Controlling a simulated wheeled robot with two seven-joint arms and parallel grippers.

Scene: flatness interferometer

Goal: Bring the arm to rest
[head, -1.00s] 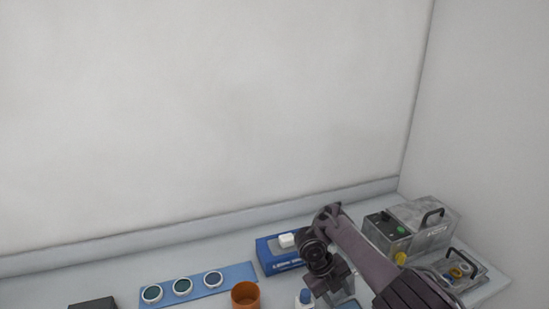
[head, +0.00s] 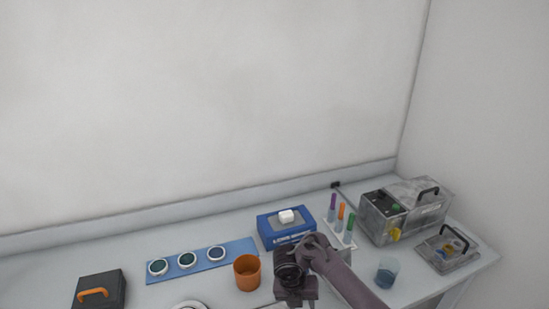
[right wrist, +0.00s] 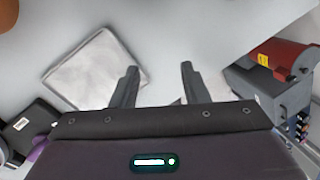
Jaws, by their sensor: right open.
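My right gripper (right wrist: 158,68) is open, with nothing between its two fingers in the right wrist view. In the head view my right arm comes in from the lower right, and its wrist hangs over the front of the bench (head: 225,290), right of an orange cup (head: 247,274). The fingertips are hardly visible there, near the bottom edge. In the right wrist view a pale square plate (right wrist: 92,70) lies beyond the left finger, apart from it. My left arm and gripper are not in view.
A blue box (head: 285,234) with a white piece on top stands behind the wrist. A rack of coloured vials (head: 341,220), a beaker (head: 387,273) and a clear-sided case (head: 405,213) stand right. A blue strip with round optics (head: 233,249) and a black case (head: 98,290) are left.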

